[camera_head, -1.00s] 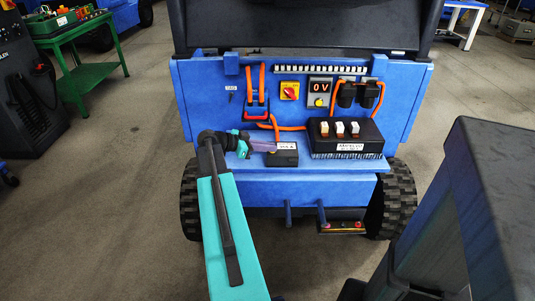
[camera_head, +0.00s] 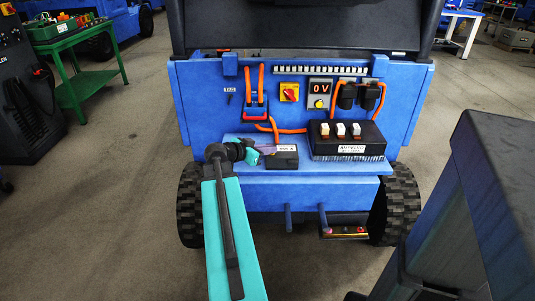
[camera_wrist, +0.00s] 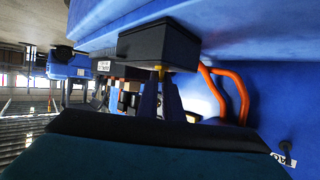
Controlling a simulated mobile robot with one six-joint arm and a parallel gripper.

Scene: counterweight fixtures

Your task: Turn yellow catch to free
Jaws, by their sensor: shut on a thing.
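The yellow catch (camera_wrist: 163,75) shows in the wrist view as a small yellow piece at the face of a black box (camera_wrist: 158,42). My gripper (camera_wrist: 161,84) has its two dark fingers closed around that yellow piece. In the head view my gripper (camera_head: 271,149) reaches the left side of the same low black box (camera_head: 285,160) on the blue shelf. The catch itself cannot be made out there. Most of the catch is hidden between the fingers, so its angle cannot be told.
Orange cables (camera_head: 264,125) run just behind the box. A larger black box with several rocker switches (camera_head: 346,142) stands to its right. The blue panel (camera_head: 205,105) behind carries a red-and-yellow switch (camera_head: 289,92) and a display (camera_head: 320,88) reading 0 V.

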